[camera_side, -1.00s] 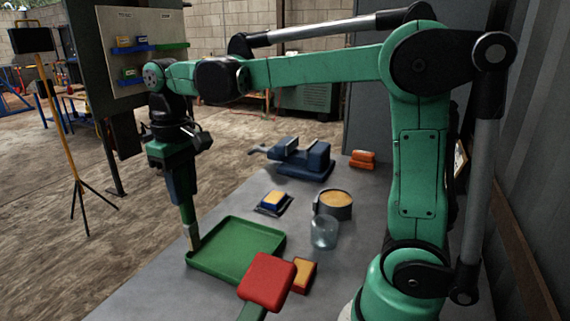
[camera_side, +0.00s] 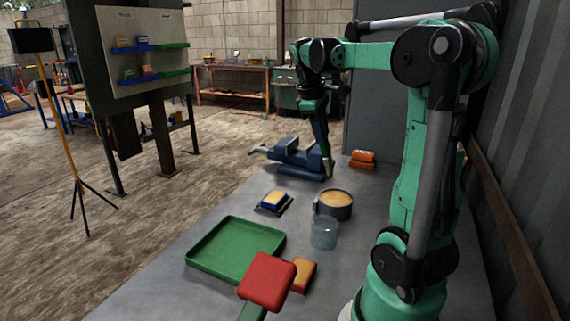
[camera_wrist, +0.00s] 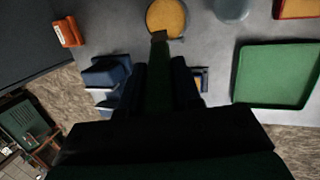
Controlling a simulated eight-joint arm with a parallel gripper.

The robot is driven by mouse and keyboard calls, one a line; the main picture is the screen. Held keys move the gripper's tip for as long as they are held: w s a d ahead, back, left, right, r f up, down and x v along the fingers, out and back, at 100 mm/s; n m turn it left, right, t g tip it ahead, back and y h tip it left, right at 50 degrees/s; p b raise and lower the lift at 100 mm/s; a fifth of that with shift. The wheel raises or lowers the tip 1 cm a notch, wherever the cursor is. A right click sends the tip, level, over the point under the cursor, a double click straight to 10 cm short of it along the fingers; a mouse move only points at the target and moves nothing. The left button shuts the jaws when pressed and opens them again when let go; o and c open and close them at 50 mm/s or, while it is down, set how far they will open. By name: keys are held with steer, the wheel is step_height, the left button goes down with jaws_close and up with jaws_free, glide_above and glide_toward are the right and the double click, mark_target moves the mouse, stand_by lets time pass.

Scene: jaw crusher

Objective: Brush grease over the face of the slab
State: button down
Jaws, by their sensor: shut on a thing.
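My gripper (camera_side: 317,112) is shut on a brush with a green handle (camera_wrist: 158,75). The brush hangs down, its bristle tip (camera_wrist: 159,37) lowest. In the wrist view the tip overlaps the near rim of a round dark pot (camera_side: 334,212) holding a yellow-orange mass (camera_wrist: 166,17), likely the grease. In the side view the tip is behind the pot and above it, in front of the blue vise (camera_side: 318,158). No thing is clearly the slab; a red rounded block (camera_side: 267,280) on a green support stands in the foreground.
A green tray (camera_side: 236,221), a clear jar (camera_side: 324,234), a yellow-and-blue block (camera_side: 272,201), an orange-topped block (camera_side: 303,275) and stacked orange blocks (camera_side: 362,157) are on the grey table.

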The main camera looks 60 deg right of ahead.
mark_target(327, 158)
steer(key=shift+s+d, duration=0.55)
steer(key=shift+s, duration=0.25)
steer(key=shift+f, duration=3.45)
steer(key=shift+r, duration=0.1)
steer(key=shift+r, duration=3.45)
steer(key=shift+w, duration=0.1)
